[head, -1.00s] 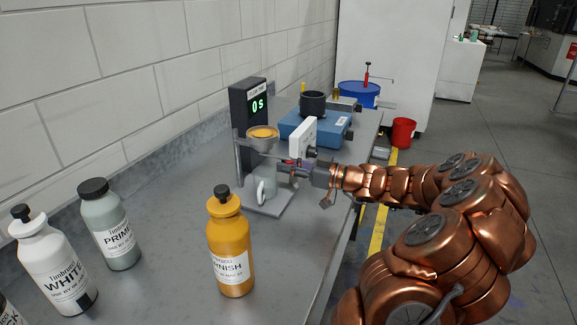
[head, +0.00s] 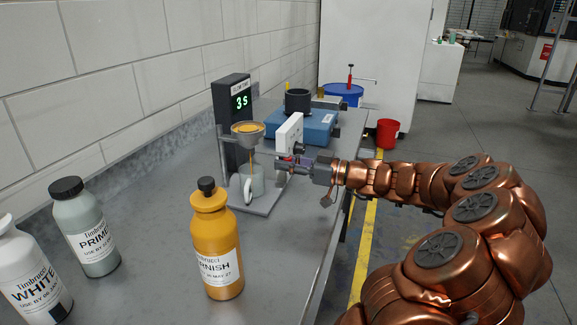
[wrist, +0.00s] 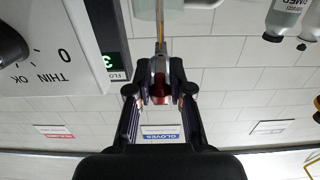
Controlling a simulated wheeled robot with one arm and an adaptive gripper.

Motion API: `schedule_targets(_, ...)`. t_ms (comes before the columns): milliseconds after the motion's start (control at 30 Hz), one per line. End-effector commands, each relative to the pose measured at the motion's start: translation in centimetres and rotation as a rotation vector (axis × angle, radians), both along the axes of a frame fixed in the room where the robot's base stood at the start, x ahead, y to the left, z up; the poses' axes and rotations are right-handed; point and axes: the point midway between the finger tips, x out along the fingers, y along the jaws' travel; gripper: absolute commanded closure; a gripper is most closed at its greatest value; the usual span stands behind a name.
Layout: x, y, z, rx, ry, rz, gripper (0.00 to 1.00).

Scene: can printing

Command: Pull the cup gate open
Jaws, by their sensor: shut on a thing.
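The flow cup (head: 248,128) is a grey funnel with orange liquid in it, held on a stand with a black timer (head: 237,100) reading 3 S. My gripper (head: 290,165) is to the right of the cup and stream. In the wrist view, my gripper (wrist: 159,92) is shut on a small red gate handle (wrist: 158,95), with a metal piece running from it toward the stream. The fingers hide part of the handle.
A varnish bottle (head: 217,255), primer bottle (head: 88,230) and white bottle (head: 30,275) stand in front. A wall runs along the left.

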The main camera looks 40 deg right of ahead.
Motion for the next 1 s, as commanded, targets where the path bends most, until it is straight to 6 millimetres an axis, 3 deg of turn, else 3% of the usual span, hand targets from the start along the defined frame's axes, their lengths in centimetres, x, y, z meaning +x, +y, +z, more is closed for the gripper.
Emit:
schedule_targets(133, 0.0, 0.0, 0.0, 0.0, 0.001, 0.0, 1.0)
schedule_targets(167, 0.0, 0.0, 0.0, 0.0, 0.001, 0.0, 0.79)
schedule_targets(400, 0.0, 0.0, 0.0, -0.001, 0.001, 0.0, 0.54)
schedule_targets(767, -0.2, -0.2, 0.0, -0.001, 0.0, -0.001, 0.53)
schedule_targets(1000, -2.7, -2.1, 0.0, -0.001, -0.001, -0.006, 0.53)
